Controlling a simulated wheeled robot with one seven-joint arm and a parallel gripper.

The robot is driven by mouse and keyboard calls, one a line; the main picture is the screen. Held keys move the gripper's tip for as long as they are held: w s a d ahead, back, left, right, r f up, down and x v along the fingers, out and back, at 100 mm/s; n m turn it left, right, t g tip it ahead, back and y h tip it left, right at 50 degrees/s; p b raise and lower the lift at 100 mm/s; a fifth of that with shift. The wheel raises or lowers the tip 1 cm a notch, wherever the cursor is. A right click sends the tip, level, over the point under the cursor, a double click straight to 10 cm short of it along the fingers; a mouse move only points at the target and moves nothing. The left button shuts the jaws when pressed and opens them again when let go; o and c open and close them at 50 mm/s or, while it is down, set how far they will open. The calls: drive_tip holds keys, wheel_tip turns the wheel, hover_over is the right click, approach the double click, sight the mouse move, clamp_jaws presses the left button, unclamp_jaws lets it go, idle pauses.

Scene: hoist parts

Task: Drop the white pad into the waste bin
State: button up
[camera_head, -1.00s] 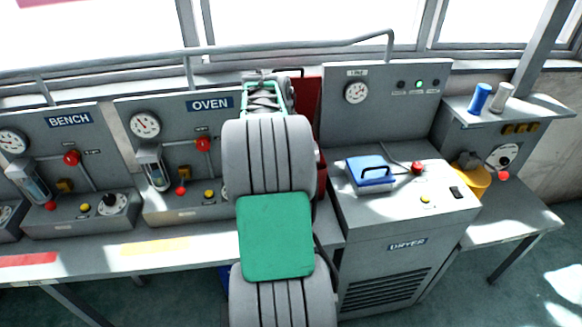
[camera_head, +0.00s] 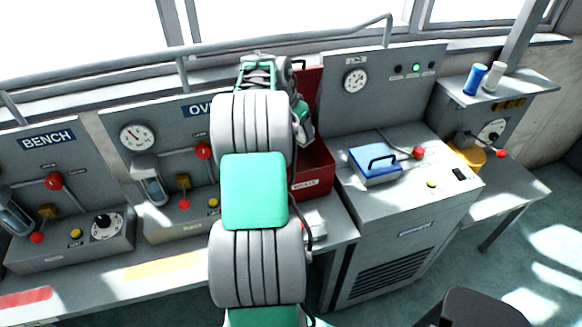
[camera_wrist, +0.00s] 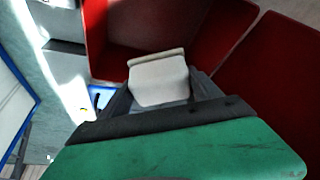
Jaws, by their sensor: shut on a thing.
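The white pad (camera_wrist: 158,78) is between the fingers of my gripper (camera_wrist: 162,92) in the wrist view, and the gripper is shut on it. The red waste bin (camera_head: 312,176) stands on the bench, between the oven and dryer panels, partly behind my arm in the head view. In the wrist view the bin's red walls (camera_wrist: 140,25) lie behind and beyond the pad, so the pad appears over or just within the bin's opening. Its exact height against the rim cannot be told.
The dryer (camera_head: 405,215) stands right of the bin with a blue handled block (camera_head: 375,168) on top. The oven panel (camera_head: 140,115) is to the left. A rail (camera_head: 250,48) runs behind. Blue and white cylinders (camera_head: 475,79) stand on the right shelf.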

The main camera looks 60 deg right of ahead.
sight(297, 139)
wheel_tip(297, 139, down, 5)
drive_tip(key=shift+w+r+b, duration=0.1)
drive_tip(key=shift+r+b, duration=0.1)
drive_tip(key=shift+b, duration=0.9)
drive_tip(key=o, duration=1.8)
drive_tip(key=shift+r, duration=0.1)
drive_tip(key=b+v, duration=0.1)
drive_tip(key=v, duration=0.6)
drive_tip(key=shift+a+r, duration=0.15)
drive_tip(key=shift+r, duration=0.15)
